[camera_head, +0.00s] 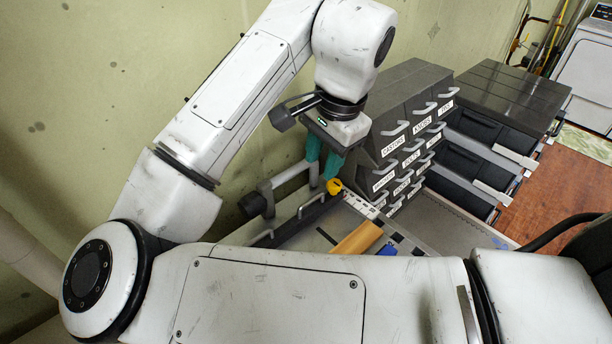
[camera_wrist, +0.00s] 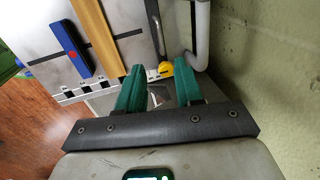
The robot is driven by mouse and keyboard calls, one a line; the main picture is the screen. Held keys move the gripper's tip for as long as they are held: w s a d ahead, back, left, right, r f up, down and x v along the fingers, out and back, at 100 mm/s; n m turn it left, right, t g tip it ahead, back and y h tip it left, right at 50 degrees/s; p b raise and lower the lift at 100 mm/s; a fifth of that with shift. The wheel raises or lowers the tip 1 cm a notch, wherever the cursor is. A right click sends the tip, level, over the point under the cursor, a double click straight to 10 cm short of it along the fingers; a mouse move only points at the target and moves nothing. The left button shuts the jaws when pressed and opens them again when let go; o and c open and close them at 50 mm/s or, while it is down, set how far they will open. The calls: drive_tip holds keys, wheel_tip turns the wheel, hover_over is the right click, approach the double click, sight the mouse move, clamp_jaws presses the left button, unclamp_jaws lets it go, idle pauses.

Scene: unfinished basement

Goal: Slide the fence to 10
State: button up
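My gripper (camera_head: 323,165) has two teal fingers pointing down at the bench tool. In the wrist view my gripper (camera_wrist: 159,65) is open, its fingers well apart. A yellow knob (camera_head: 334,186) sits at the end of a dark bar (camera_head: 300,217) that looks like the fence. A white scale strip (camera_head: 362,206) with black marks runs beside the knob, also in the wrist view (camera_wrist: 78,91). Its numbers are too small to read.
A wooden board (camera_head: 358,238) and a blue-and-red item (camera_wrist: 72,50) lie on the tool's surface. Grey tubing (camera_wrist: 201,35) stands close to the fingers, near the wall. Labelled drawers (camera_head: 410,132) stand just right of my gripper, with black toolboxes (camera_head: 497,125) beyond.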

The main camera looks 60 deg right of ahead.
sight(312, 199)
drive_tip(key=f, duration=0.3)
drive_tip(key=w+f, duration=0.1)
drive_tip(key=f, duration=0.3)
drive_tip(key=w+f, duration=0.1)
drive_tip(key=f, duration=0.2)
drive_tip(key=shift+d+f, duration=0.25)
drive_tip(key=shift+d, duration=0.1)
clamp_jaws()
idle(1.1)
